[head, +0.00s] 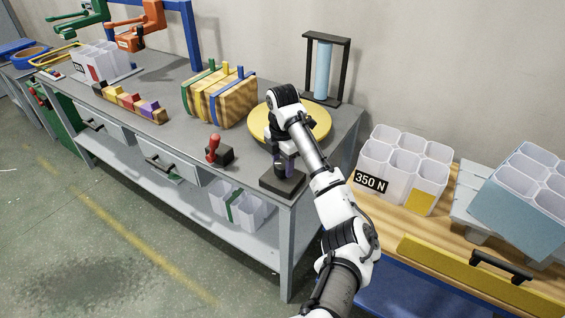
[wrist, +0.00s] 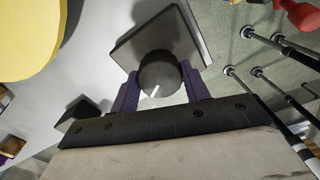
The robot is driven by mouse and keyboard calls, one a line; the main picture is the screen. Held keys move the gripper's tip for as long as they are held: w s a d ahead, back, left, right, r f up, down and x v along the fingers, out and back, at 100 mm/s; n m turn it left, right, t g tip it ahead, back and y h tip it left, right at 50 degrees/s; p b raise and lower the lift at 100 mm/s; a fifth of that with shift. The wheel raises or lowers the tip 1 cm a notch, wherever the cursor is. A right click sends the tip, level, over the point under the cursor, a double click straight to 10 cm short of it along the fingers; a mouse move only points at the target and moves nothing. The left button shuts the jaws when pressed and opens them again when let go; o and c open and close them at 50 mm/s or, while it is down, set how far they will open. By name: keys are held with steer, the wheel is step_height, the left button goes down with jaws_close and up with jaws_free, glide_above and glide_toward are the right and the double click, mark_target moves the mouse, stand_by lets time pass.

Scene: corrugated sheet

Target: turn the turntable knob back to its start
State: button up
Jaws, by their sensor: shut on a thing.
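The knob (wrist: 160,68) is a black round dial with a white mark. It stands on a dark square box (wrist: 187,38) at the bench's front right corner; the box also shows in the head view (head: 283,184). The white mark points to the lower left in the wrist view. My gripper (wrist: 161,84) is shut on the knob, with one purple finger on each side. In the head view my gripper (head: 284,165) hides the knob from above. The turntable (head: 317,122) is a yellow disc behind my gripper, partly hidden by my arm; its edge shows in the wrist view (wrist: 28,38).
A red-handled lever (head: 213,146) stands left of the knob box. Striped wooden blocks (head: 222,100) and a black frame with a blue cylinder (head: 324,70) stand farther back. White bins marked 350 N (head: 398,180) are at right on a wooden top.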

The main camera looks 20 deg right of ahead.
mark_target(282, 163)
steer(key=shift+n, duration=0.9)
steer(key=o, duration=1)
step_height(282, 163, up, 14)
steer(key=shift+f, duration=0.1)
